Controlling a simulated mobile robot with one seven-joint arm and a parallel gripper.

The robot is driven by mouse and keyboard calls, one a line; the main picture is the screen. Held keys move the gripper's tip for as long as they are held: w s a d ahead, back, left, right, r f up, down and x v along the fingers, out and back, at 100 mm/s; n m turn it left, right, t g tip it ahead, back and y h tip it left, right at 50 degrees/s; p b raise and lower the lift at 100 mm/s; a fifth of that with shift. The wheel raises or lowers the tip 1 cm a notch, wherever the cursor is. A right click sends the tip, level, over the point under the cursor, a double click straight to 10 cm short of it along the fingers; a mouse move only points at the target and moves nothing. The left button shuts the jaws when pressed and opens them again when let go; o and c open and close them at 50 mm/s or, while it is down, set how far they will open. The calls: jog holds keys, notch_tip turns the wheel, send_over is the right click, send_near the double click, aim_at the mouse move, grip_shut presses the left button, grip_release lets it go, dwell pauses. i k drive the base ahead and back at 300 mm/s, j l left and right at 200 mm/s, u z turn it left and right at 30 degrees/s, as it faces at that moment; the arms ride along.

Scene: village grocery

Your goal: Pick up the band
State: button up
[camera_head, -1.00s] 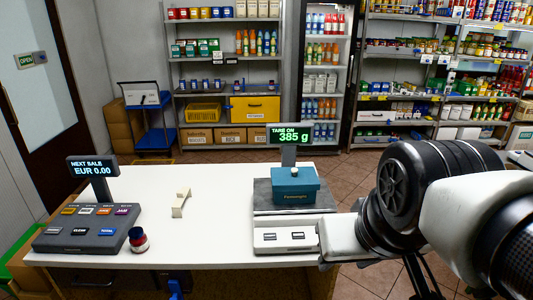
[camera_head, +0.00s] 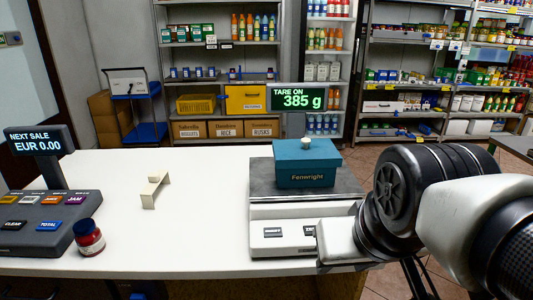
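A small cream angled strip, which looks like the band (camera_head: 153,190), stands on the white counter (camera_head: 200,225), left of the middle. It is bent, with a short upright end and a longer arm. Nothing touches it. My gripper (camera_head: 335,241) shows at the front right, by the scale's front edge, far to the right of the strip. Its fingers cannot be made out, so whether it is open or shut does not show.
A scale (camera_head: 262,213) reading 385 g carries a blue Fenwright box (camera_head: 305,165) with a pale knob. The counter around the strip is clear.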

aim_at(162, 175)
jog(key=j+u, duration=0.15)
jog(key=j, duration=0.6)
jog(key=i+j+u, duration=0.1)
jog(key=j, duration=0.65)
jog(key=i, duration=0.05)
